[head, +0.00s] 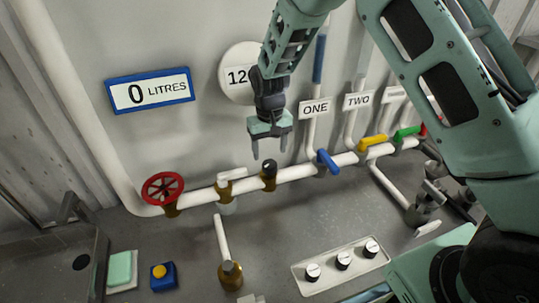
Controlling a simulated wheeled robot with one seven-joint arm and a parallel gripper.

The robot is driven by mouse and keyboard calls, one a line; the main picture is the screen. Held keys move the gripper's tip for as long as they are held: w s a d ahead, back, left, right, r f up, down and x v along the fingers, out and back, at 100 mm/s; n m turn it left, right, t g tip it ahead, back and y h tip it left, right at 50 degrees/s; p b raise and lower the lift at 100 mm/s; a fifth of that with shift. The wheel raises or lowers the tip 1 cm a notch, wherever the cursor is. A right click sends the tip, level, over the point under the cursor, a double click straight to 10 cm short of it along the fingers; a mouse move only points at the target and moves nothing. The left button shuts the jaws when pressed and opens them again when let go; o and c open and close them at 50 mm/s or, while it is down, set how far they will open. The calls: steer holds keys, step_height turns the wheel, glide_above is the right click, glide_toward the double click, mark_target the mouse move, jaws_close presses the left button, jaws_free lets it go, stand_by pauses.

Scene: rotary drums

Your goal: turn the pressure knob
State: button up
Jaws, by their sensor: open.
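My gripper (270,149) is open and empty, its two fingers pointing down. In the picture it hangs just above a black knob (268,166) on a brass fitting on the white pipe. The fingers look apart from this knob, but the depth between them is hard to judge. Three small black-and-white knobs (343,261) stand in a row on a pale panel (324,270) at the lower right. No label that I can read says which knob is the pressure knob.
A red handwheel (163,189) and a white-handled valve (231,175) sit left of the black knob. Blue (328,162), yellow (373,141) and green (407,132) levers sit to its right. A blue-framed sign (150,91) reads 0 LITRES. My arm covers the upper right.

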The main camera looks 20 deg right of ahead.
mark_target(270, 163)
steer(key=shift+f+p, duration=0.7)
steer(key=shift+f, duration=1.75)
steer(key=c, duration=1)
